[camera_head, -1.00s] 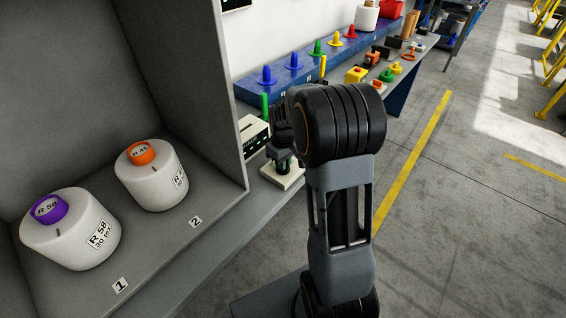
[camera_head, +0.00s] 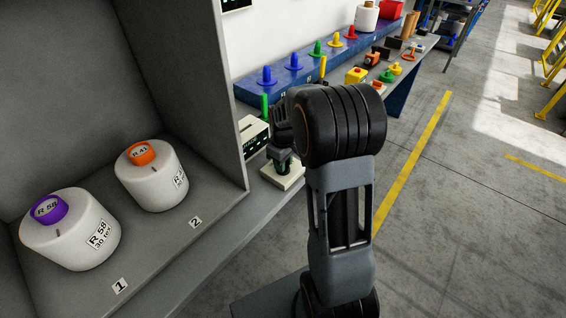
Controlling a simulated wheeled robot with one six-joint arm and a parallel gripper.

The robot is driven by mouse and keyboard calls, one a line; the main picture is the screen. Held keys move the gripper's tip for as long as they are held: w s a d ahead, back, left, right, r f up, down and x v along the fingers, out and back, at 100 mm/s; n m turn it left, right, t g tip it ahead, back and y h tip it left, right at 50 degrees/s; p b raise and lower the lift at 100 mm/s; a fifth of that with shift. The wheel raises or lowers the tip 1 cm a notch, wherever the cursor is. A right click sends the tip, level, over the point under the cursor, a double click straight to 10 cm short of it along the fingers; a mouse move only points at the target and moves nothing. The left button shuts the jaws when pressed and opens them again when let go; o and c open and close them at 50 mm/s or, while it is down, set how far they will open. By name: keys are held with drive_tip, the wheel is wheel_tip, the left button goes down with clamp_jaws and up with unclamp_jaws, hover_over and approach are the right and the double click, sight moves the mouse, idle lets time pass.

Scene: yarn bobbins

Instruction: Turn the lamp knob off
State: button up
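My arm reaches over the near end of the bench, and its large dark joint covers much of that area. My gripper (camera_head: 282,160) is small in view, low over a cream-coloured base (camera_head: 284,179) with a dark green part on it. The fingers are mostly hidden and dark, so I cannot tell whether they are open or shut. A lamp knob cannot be made out. A cream box with a dark front panel (camera_head: 254,134) stands just left of the gripper.
Two white bobbins, one with a purple core (camera_head: 70,228) and one with an orange core (camera_head: 152,175), stand in a grey shelf bay at left. A blue rack (camera_head: 300,77) with coloured pegs runs along the wall. Yellow and orange items lie further along the bench.

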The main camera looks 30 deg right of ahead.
drive_tip(key=shift+o, duration=0.8)
wheel_tip(320, 180, up, 14)
drive_tip(key=shift+f, duration=0.15)
idle(0.4)
drive_tip(key=s+a+f+m+t, duration=0.1)
drive_tip(key=s+a, duration=0.3)
drive_tip(key=s, duration=0.4)
drive_tip(key=s+a+f+m+t, duration=0.1)
drive_tip(key=s+a+m, duration=0.3)
drive_tip(key=s, duration=0.4)
drive_tip(key=shift+s+a+f+t, duration=0.25)
drive_tip(key=shift+s+a+t, duration=0.1)
drive_tip(key=shift+a+t, duration=0.5)
